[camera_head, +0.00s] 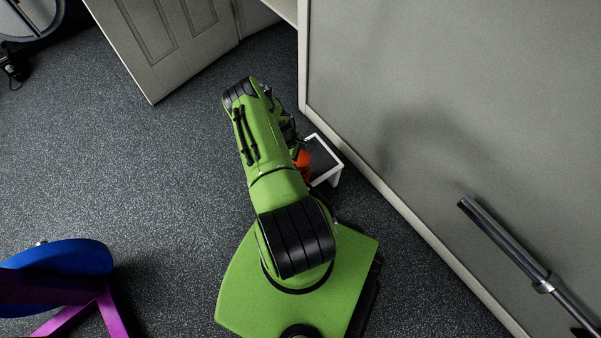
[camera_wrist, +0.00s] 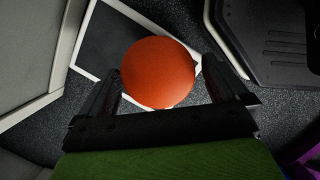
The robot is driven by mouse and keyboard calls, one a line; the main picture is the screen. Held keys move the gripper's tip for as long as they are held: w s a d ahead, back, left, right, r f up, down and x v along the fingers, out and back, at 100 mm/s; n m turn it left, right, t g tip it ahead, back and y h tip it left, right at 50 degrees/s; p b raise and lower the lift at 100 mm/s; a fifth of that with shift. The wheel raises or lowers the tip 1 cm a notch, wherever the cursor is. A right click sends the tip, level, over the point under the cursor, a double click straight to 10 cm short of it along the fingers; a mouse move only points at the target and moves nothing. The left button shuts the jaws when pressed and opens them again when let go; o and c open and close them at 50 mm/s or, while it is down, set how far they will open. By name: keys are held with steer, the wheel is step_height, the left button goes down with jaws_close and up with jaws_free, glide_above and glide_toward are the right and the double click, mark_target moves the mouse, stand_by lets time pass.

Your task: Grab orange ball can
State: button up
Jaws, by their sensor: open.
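The orange ball can (camera_wrist: 158,72) shows in the wrist view as a round orange top, between and just beyond the two fingers of my gripper (camera_wrist: 165,92). The fingers are spread apart, with a finger on each side of it. I cannot tell whether either finger touches it. In the head view only a strip of the orange ball can (camera_head: 303,166) shows beside my green arm, which hides the rest of it and most of my gripper. The can appears to stand on a small white-framed stool with a dark top (camera_head: 321,160).
A grey wall (camera_head: 450,110) runs close along the right of the stool. A white door (camera_head: 165,40) stands at the top. A blue and purple object (camera_head: 60,275) is at the lower left. Speckled floor on the left (camera_head: 120,170) is clear.

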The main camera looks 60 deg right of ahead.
steer(key=b+x, duration=0.1)
steer(key=x, duration=0.3)
steer(key=shift+d+f+b, duration=0.1)
steer(key=shift+f+b, duration=0.2)
steer(key=shift+b, duration=0.1)
steer(key=shift+r, duration=0.1)
steer(key=c, duration=1.4)
